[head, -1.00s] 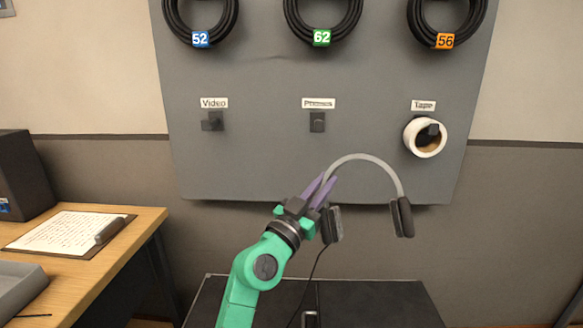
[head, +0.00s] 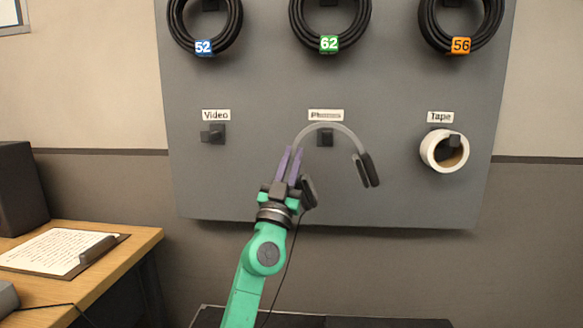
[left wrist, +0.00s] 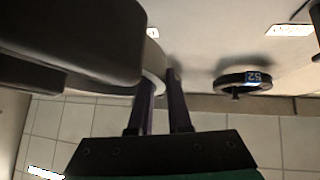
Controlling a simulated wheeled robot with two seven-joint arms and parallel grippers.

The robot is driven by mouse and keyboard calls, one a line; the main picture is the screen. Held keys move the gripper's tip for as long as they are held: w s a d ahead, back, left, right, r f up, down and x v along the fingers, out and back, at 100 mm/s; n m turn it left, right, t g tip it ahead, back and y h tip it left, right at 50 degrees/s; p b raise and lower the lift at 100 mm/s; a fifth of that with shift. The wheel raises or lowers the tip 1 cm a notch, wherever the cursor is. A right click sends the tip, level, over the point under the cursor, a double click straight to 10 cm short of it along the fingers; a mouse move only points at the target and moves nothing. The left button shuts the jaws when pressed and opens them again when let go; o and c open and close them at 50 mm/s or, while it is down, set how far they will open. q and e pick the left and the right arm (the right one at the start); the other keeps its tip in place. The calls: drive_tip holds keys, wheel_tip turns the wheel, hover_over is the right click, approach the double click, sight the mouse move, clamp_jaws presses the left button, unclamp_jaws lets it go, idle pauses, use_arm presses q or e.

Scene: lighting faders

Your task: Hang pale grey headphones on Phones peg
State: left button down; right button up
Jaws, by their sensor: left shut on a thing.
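My left gripper (head: 290,165) is shut on the pale grey headphones (head: 328,127), gripping the left side of the band just above one dark ear cup. The band arches up and to the right, and the other dark ear cup (head: 367,170) hangs free. The Phones peg (head: 325,139) shows under the arch of the band, below its label (head: 326,115). I cannot tell how far the band is from the peg. In the left wrist view a dark ear cup (left wrist: 70,40) fills the upper left, beside the purple fingers (left wrist: 160,105). My right gripper is not in view.
The grey pegboard (head: 260,180) carries an empty Video peg (head: 213,133) at left and a white tape roll (head: 444,151) at right. Black cable coils (head: 328,25) hang above. A wooden desk (head: 120,255) with a clipboard (head: 60,250) stands at lower left.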

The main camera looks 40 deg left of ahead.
use_arm(q)
drive_tip(key=w+a+b, duration=0.2)
drive_tip(key=w, duration=0.1)
drive_tip(key=shift+w+a+f, duration=0.1)
drive_tip(key=shift+a+f, duration=0.05)
drive_tip(key=shift+a, duration=0.05)
drive_tip(key=shift+w+a+f+b, duration=0.3)
drive_tip(key=shift+w+a+b, duration=0.15)
drive_tip(key=shift+w+b, duration=0.15)
drive_tip(key=shift+w+a+f+b, duration=0.35)
drive_tip(key=shift+w+a+b, duration=0.15)
drive_tip(key=shift+w+b, duration=0.1)
drive_tip(key=shift+w+a+f+b, duration=0.3)
drive_tip(key=shift+w+a+b, duration=0.15)
drive_tip(key=shift+w+b, duration=0.15)
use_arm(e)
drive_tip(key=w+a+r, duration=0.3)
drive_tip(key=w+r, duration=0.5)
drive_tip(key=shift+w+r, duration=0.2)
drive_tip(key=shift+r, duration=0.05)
use_arm(q)
drive_tip(key=c, duration=0.8)
unclamp_jaws()
drive_tip(key=shift+f, duration=0.1)
